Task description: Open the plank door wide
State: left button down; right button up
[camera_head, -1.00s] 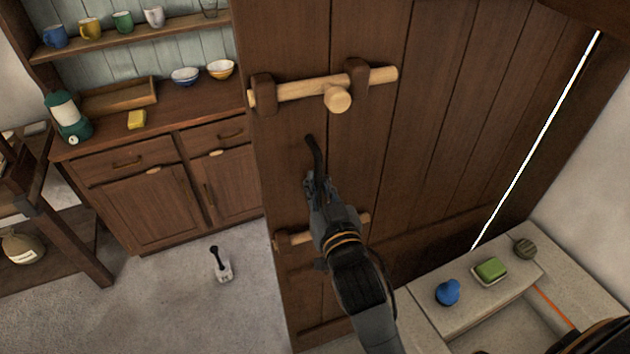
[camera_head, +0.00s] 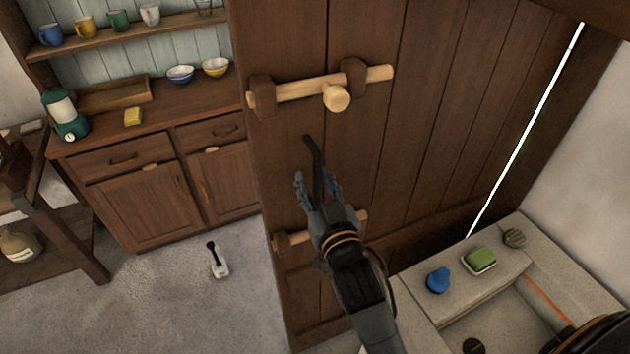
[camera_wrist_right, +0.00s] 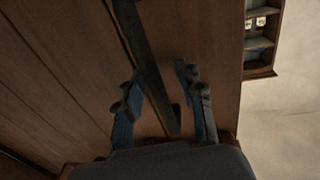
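The brown plank door (camera_head: 430,130) fills the middle and right of the head view. Its left edge stands out in front of the dresser, and a bright slit shows along its right side. A light wooden bar with a round knob (camera_head: 337,97) sits in brackets on it. Below hangs a dark curved pull handle (camera_head: 312,150), also in the right wrist view (camera_wrist_right: 150,60). My right gripper (camera_head: 316,180) is at the handle's lower part; its fingers are spread, one on each side, with gaps in the wrist view (camera_wrist_right: 160,90). My left gripper is not in view.
A dresser (camera_head: 140,200) with mugs and bowls stands behind at left. A stone sink (camera_head: 455,305) at lower right holds a blue item (camera_head: 438,280) and green soap (camera_head: 480,259). Floor left of the door is mostly clear.

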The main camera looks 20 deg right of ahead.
jog(key=s, duration=0.7)
jog(key=shift+s, duration=0.25)
jog(key=shift+a+f, duration=0.1)
dwell(0.4)
